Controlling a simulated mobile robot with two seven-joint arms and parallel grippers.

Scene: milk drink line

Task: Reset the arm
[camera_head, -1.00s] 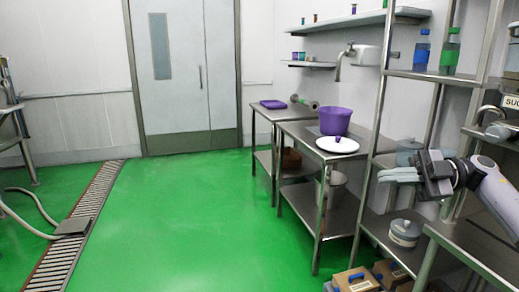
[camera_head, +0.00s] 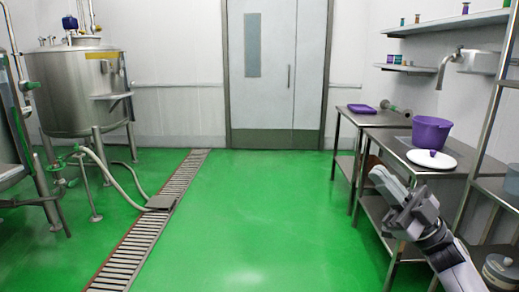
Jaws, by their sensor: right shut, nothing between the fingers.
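My right arm comes in from the lower right, and its right gripper (camera_head: 378,180) is shut with nothing in its fingers. The gripper points up and to the left, in front of the steel table at the right. It hides part of that table's lower shelf and legs. My left gripper is not in view.
A steel table (camera_head: 395,148) at the right holds a purple bucket (camera_head: 430,132) and a white round lid (camera_head: 432,160). A steel tank (camera_head: 78,92) stands on the left. A floor drain (camera_head: 150,225) and hose (camera_head: 112,175) cross the left floor. The green floor (camera_head: 255,215) ahead is clear.

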